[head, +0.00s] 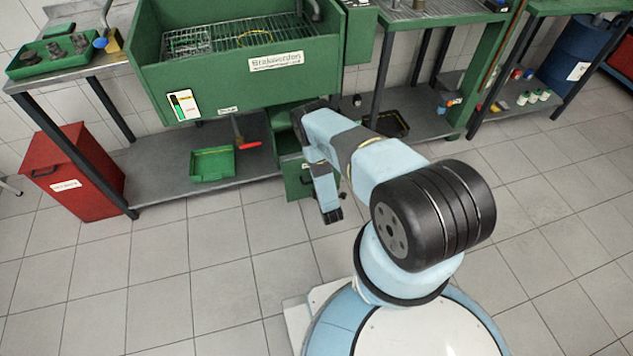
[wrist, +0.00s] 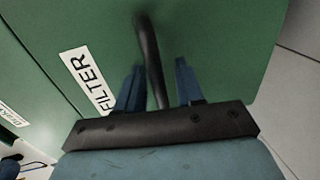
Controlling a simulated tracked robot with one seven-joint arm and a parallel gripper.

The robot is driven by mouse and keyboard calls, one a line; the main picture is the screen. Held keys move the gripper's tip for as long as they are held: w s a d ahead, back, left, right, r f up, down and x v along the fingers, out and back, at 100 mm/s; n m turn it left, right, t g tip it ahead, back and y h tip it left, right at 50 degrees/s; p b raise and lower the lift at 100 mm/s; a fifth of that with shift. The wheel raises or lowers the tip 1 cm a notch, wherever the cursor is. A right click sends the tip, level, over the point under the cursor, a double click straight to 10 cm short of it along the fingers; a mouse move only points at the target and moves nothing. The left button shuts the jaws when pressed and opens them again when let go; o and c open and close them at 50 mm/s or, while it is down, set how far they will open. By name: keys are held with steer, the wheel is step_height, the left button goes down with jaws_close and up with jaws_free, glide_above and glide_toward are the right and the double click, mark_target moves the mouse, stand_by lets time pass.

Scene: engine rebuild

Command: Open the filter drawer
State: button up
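The filter drawer (wrist: 215,45) is a green front with a white label reading FILTER. A dark bar handle (wrist: 149,50) crosses its front. It shows as part of the green cabinet front (head: 295,182) in the head view, partly behind my arm. My gripper (wrist: 158,82) is open. Its two blue fingers stand on either side of the handle, with a visible gap to each side. Whether the handle reaches fully between the fingertips is hard to judge. In the head view, my arm hides much of the drawer and the fingers cannot be made out.
Another labelled green front (wrist: 20,85) adjoins the filter drawer across a thin seam. A green tray (head: 212,164) lies on the lower shelf, left of the cabinet. A red bin (head: 72,172) stands far left. The tiled floor (head: 220,265) before the cabinet is clear.

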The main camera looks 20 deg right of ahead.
steer(key=v, duration=1.3)
steer(key=shift+s, duration=0.35)
